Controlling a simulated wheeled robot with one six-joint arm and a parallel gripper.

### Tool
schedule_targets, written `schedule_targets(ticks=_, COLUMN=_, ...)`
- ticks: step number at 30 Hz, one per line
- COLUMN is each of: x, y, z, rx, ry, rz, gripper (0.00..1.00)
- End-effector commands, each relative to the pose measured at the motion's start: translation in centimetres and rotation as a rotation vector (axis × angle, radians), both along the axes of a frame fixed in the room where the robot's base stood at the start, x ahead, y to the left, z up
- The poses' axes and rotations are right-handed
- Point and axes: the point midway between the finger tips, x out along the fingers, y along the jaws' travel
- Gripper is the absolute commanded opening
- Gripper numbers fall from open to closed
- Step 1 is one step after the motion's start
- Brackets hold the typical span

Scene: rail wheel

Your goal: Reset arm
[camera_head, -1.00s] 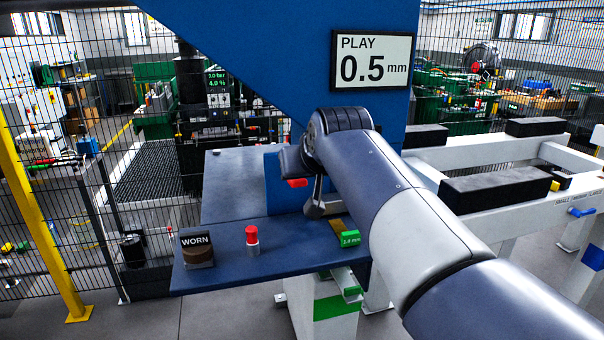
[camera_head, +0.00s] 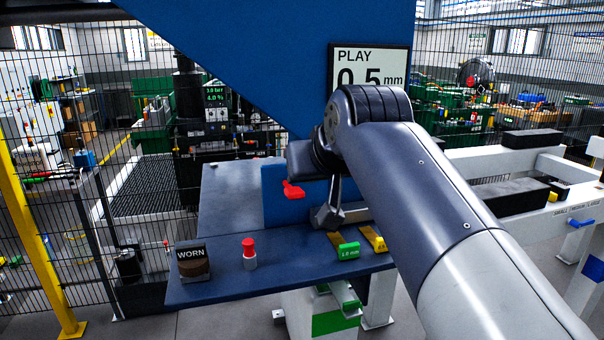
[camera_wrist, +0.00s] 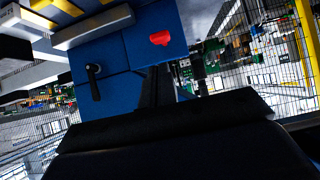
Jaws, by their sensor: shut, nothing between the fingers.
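My arm reaches from the lower right of the head view, with its wrist above the blue workbench (camera_head: 215,290). My gripper (camera_head: 326,218) is a small dark shape hanging below the wrist, shut and empty. It shows in front of the blue upright block, right of a red handle (camera_head: 292,189), apart from it in the picture. The red handle also shows in the wrist view (camera_wrist: 160,38). There, a dark body fills the lower part and the fingertips are hard to make out. A black lever (camera_wrist: 94,80) shows on the blue surface left of the red handle.
On the bench are a block marked WORN (camera_head: 193,264), a red-capped post (camera_head: 249,252) and a green 1.0 mm block (camera_head: 348,250). A PLAY display (camera_head: 370,62) is partly hidden by my arm. A white frame (camera_head: 470,160) stands right; mesh fencing stands behind.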

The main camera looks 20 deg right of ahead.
Motion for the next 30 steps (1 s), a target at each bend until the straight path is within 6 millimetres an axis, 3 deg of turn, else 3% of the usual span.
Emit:
schedule_targets(ticks=11, x=1.0, y=0.0, z=-0.7, rx=0.000, ry=0.003, rz=0.000, gripper=0.00)
schedule_targets(ticks=23, x=7.4, y=0.0, z=-4.8, rx=0.001, ry=0.006, rz=0.001, gripper=0.00)
schedule_targets(ticks=30, x=8.3, y=0.0, z=-3.1, rx=0.001, ry=0.092, rz=0.001, gripper=0.00)
